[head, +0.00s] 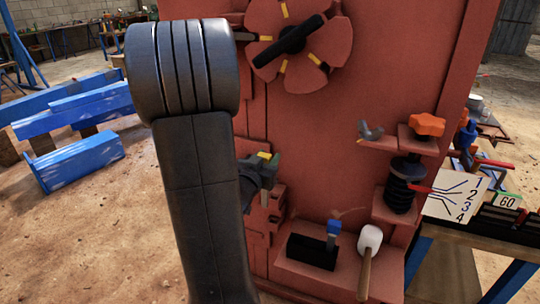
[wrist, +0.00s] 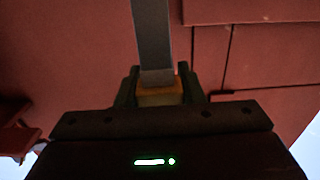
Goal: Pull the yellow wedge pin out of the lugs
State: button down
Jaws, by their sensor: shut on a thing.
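My gripper (head: 264,168) is at the left part of the red machine's front, partly behind my dark arm link. A small yellow end of the wedge pin (head: 264,155) shows at its fingertips. In the wrist view, my gripper (wrist: 158,88) is shut on a yellow-orange piece (wrist: 160,97), which looks like the pin's yellow part. A grey bar (wrist: 153,40) runs up from it. Red stepped blocks (head: 275,200), which may be the lugs, sit just below the gripper in the head view. I cannot tell whether the pin is still inside the lugs.
The red machine panel (head: 370,120) carries a fan-like wheel (head: 300,45) at the top. A lower shelf holds a black block (head: 311,251) and a white-headed mallet (head: 370,240). An orange knob (head: 427,124) and black spring (head: 402,185) stand at right. Blue beams (head: 80,160) lie left.

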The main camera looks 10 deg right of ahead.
jog(key=shift+r+v, duration=0.15)
jog(key=shift+v, duration=1.05)
jog(key=shift+r+v, duration=0.1)
jog(key=shift+v, duration=1.05)
